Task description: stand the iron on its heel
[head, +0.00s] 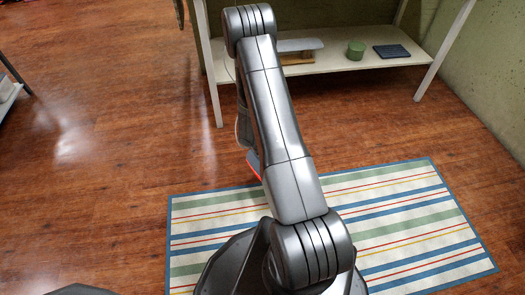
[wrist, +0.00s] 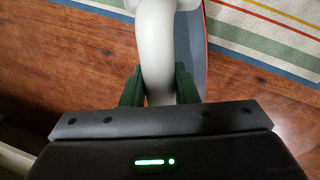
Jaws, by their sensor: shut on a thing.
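The iron shows in the wrist view as a thick white handle (wrist: 157,45) beside a blue-grey body with a red-orange edge (wrist: 190,45). My gripper (wrist: 159,88) has its two dark green fingers on either side of the handle and is shut on it. In the head view only a small blue-grey and red-orange part of the iron (head: 254,164) shows past my arm, over the wooden floor near the striped rug. My arm hides the rest of the iron and most of the gripper there. The iron's full tilt is hard to tell.
A striped rug (head: 400,205) lies on the floor at front right. Open wooden floor (head: 100,150) is at left.

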